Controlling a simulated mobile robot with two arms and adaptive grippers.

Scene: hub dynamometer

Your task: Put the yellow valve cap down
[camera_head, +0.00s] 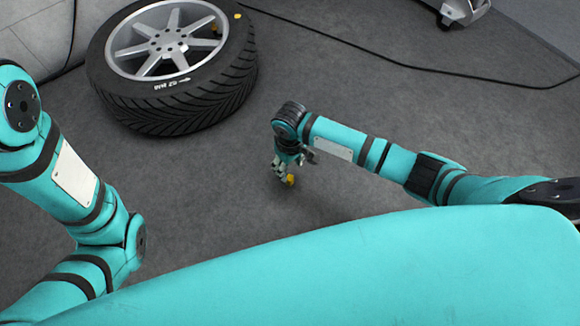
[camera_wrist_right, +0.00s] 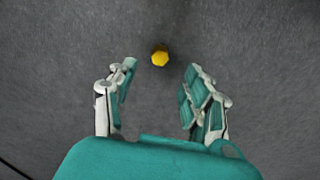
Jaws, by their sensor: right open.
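The yellow valve cap (camera_head: 290,180) shows as a small yellow spot at the fingertips of my right gripper (camera_head: 283,171) in the head view. In the right wrist view the valve cap (camera_wrist_right: 160,56) lies on the grey floor, beyond the fingertips and in line with the gap between them. My right gripper (camera_wrist_right: 158,82) is open, with a finger on each side and nothing between them. It points down at the floor. My left arm comes in from the left in the head view, but its gripper is out of view.
A tyre (camera_head: 180,105) on a silver wheel lies on the floor at the upper left. A black cable (camera_head: 400,62) crosses the floor behind. Grey floor (camera_head: 205,195) around the right gripper is clear.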

